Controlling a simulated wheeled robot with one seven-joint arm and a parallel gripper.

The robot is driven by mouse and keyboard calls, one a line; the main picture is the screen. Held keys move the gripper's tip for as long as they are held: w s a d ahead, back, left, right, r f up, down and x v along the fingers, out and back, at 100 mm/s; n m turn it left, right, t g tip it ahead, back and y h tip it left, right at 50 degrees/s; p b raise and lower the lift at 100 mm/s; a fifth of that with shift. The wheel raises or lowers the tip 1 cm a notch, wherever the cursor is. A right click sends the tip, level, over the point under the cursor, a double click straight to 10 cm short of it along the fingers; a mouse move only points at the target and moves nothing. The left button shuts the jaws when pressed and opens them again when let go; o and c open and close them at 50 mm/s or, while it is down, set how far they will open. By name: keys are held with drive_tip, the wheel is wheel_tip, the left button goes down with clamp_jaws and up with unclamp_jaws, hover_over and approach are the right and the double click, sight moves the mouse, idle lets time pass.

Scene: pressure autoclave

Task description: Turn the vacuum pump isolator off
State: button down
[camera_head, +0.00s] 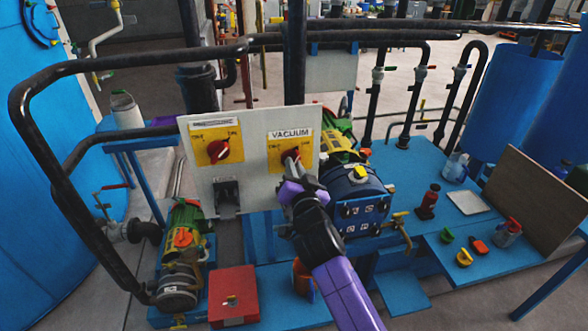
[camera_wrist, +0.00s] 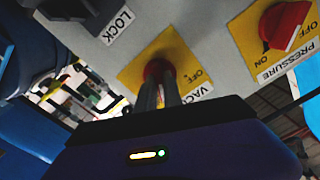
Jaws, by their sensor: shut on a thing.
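A pale upright panel (camera_head: 240,122) carries two red rotary knobs on yellow plates. The right one, under the VACUUM label, is the vacuum pump isolator knob (camera_head: 289,156); it also shows in the wrist view (camera_wrist: 156,68). My gripper (camera_head: 293,169) reaches it from the front right, below the label. In the wrist view its two fingers (camera_wrist: 160,93) are shut on the red knob, one on each side. The fingers cover much of the knob, so its exact angle is hard to tell. An OFF mark shows beside it on the yellow plate.
The other red knob (camera_head: 218,151), labelled PRESSURE in the wrist view, is left of the isolator. A dark lock fitting (camera_head: 227,195) sits below it. A blue motor (camera_head: 354,190) stands close right of my gripper. Black pipes (camera_head: 150,65) run around the panel.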

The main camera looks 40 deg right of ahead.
drive_tip(key=shift+f+n+p, duration=0.1)
drive_tip(key=shift+n+p, duration=0.9)
drive_tip(key=shift+n, duration=6.2)
drive_tip(key=c, duration=1.5)
unclamp_jaws()
drive_tip(key=shift+a, duration=0.1)
